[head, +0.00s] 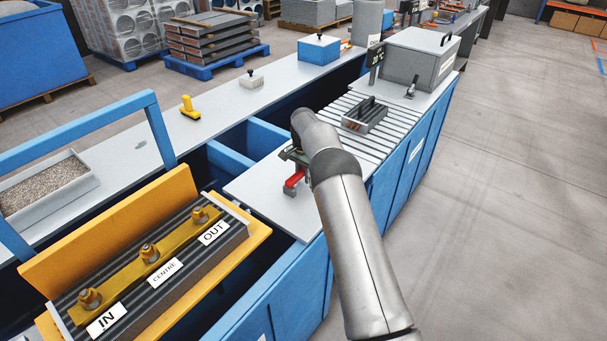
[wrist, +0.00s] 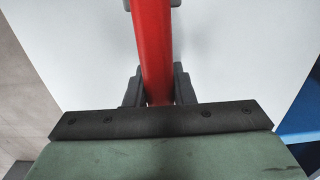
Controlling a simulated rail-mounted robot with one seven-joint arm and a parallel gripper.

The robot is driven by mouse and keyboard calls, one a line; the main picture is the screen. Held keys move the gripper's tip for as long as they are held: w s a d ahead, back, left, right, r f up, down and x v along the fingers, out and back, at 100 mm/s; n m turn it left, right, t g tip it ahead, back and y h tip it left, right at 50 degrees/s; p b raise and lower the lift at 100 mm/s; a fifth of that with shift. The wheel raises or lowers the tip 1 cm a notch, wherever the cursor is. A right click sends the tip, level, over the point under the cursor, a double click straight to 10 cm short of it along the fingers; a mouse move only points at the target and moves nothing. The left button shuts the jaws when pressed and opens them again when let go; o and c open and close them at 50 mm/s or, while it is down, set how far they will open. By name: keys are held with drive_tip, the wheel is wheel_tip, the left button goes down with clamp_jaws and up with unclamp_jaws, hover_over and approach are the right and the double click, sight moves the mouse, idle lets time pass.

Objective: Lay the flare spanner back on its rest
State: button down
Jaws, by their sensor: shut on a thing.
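The flare spanner (wrist: 152,35) shows in the wrist view as a red handle running from the top edge down between the fingers. My gripper (wrist: 159,92) is shut on this handle. In the head view the red spanner (head: 293,180) is below my gripper, over the pale bench top. A small grey piece (head: 289,192) shows beneath its near end, and grey also shows beside the red at the top of the wrist view. I cannot tell whether this is the rest or part of the spanner, or whether the spanner touches the bench.
A yellow fixture (head: 110,230) marked IN, CENTRE and OUT stands at the left front. A slatted rack (head: 378,142) with a dark tray (head: 365,115) and a grey lidded box (head: 420,58) lie beyond my arm. Bare bench top (head: 255,190) shows left of the spanner.

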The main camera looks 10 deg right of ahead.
drive_tip(key=shift+f, duration=0.15)
drive_tip(key=c, duration=1.1)
unclamp_jaws()
drive_tip(key=shift+c, duration=0.2)
drive_tip(key=shift+r+p, duration=2.05)
drive_tip(key=shift+r, duration=2)
